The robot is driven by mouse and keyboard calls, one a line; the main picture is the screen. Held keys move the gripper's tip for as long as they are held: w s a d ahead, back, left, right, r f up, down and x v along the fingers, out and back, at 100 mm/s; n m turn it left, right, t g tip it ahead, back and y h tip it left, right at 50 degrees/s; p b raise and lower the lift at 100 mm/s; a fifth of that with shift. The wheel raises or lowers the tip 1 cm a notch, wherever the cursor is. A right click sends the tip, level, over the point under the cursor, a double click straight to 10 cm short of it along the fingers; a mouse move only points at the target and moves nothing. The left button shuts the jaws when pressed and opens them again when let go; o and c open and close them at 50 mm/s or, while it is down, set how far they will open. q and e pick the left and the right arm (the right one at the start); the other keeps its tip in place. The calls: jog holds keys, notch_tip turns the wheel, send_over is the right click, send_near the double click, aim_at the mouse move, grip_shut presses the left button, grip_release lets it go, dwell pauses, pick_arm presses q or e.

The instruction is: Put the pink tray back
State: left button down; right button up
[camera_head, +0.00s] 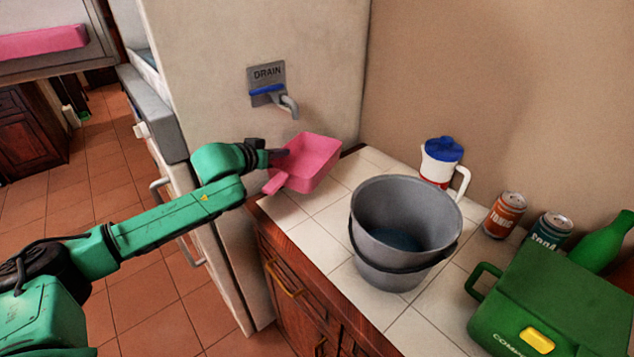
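The pink tray (318,157) is a shallow open box with a short handle at its near left. It is at the back left corner of the tiled counter, below and right of the drain spout. Its handle reaches to the counter's left edge. I cannot tell whether it rests on the tiles or is just above them. My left gripper (280,156) is at the tray's left rim and appears shut on it, with a dark fingertip over the rim. The fingers are small and partly hidden. My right gripper is not in view.
A grey bucket (378,262) with liquid stands close to the right of the tray. A drain tap (267,86) is on the appliance wall. Another pink object (42,42) is at upper left.

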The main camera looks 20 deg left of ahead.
pick_arm(q)
jog(key=shift+s+f, duration=0.2)
jog(key=shift+f, duration=0.85)
jog(key=f, duration=0.1)
jog(key=s+f, duration=0.1)
jog(key=s+f+b, duration=0.1)
jog(key=f, duration=0.1)
jog(key=shift+a, duration=0.2)
jog(key=shift+w+f, duration=0.25)
jog(key=shift+f, duration=0.65)
jog(key=shift+w+d+f, duration=0.1)
jog(key=shift+w+f, duration=0.1)
jog(key=shift+f, duration=0.3)
jog(key=shift+s, duration=0.1)
jog(key=c, duration=1.1)
grip_release()
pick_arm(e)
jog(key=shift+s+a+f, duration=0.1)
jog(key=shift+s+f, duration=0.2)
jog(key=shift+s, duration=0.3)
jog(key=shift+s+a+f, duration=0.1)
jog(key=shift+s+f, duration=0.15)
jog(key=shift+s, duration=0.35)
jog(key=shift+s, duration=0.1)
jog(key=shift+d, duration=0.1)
